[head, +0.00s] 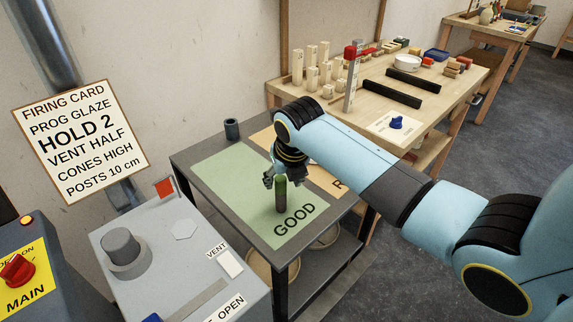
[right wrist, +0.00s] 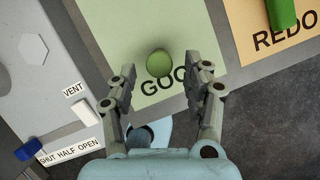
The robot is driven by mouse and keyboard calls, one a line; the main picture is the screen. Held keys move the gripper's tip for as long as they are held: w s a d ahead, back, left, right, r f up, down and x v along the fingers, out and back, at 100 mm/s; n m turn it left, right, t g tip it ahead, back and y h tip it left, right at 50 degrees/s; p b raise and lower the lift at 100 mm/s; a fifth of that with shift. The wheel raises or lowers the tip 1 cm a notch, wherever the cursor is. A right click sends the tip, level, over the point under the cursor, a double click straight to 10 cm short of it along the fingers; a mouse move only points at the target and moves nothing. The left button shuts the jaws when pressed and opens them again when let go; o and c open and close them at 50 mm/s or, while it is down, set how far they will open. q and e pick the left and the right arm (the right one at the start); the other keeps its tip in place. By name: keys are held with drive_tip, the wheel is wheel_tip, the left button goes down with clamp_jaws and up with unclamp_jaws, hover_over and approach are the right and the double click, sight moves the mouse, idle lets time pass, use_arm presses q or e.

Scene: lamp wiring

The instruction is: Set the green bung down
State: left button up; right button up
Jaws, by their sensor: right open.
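The green bung (head: 281,196) stands upright on the green mat marked GOOD (head: 222,172), on a grey table. In the right wrist view the bung (right wrist: 159,63) shows end-on as a round green top, between and just beyond my fingertips, with a gap on each side. My right gripper (head: 275,180) is open, just above and behind the bung in the head view; its two fingers also show in the right wrist view (right wrist: 160,80). My left gripper is not in view.
A tan mat marked REDO (right wrist: 250,45) lies beside the green one, with another green piece (right wrist: 282,13) on it. A grey panel with a knob (head: 122,248) is at the left; a wooden bench (head: 440,92) stands behind.

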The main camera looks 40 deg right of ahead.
drive_tip(key=v, duration=1)
drive_tip(key=shift+s+f, duration=0.1)
drive_tip(key=shift+f, duration=0.05)
